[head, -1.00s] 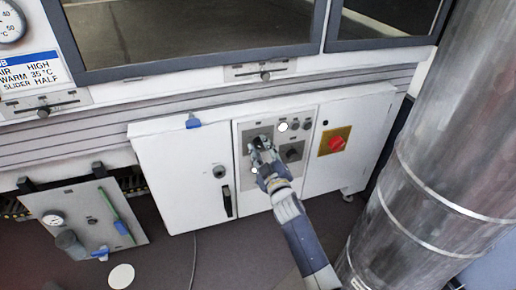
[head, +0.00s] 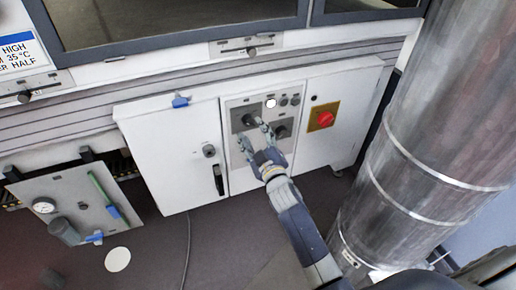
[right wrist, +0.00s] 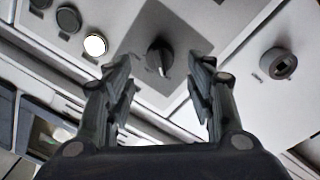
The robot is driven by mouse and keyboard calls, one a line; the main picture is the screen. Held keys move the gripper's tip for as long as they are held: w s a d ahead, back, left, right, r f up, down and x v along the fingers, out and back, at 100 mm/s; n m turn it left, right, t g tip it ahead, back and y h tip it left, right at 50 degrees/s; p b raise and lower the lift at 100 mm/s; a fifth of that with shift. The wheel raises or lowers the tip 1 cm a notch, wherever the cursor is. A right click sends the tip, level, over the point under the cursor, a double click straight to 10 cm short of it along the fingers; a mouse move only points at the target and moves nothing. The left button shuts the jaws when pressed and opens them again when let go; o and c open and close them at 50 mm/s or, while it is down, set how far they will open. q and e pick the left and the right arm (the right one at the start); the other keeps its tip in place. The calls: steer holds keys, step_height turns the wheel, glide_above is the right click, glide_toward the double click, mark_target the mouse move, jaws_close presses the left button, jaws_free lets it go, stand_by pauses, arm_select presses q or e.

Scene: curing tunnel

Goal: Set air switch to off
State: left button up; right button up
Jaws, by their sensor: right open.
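The control panel (head: 238,172) on the white cabinet carries two rotary switches on dark plates. The upper left switch (head: 248,119) shows clear of my fingers; a lower right switch (head: 282,130) sits beside it. Labels are too small to read, so I cannot tell which is the air switch. My right gripper (head: 259,143) is open and empty, just below the upper left switch. In the right wrist view, that switch's black knob (right wrist: 160,56) lies ahead between the open fingers (right wrist: 160,80), apart from them. Its pale pointer mark points toward the bottom of that picture. My left gripper is not in view.
A red knob on a yellow plate (head: 324,118) is to the right. The cabinet door has a round lock (head: 209,150) and black handle (head: 218,180). A large metal duct (head: 425,140) stands at right.

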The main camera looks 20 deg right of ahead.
steer(key=s, duration=0.8)
steer(key=shift+f, duration=0.1)
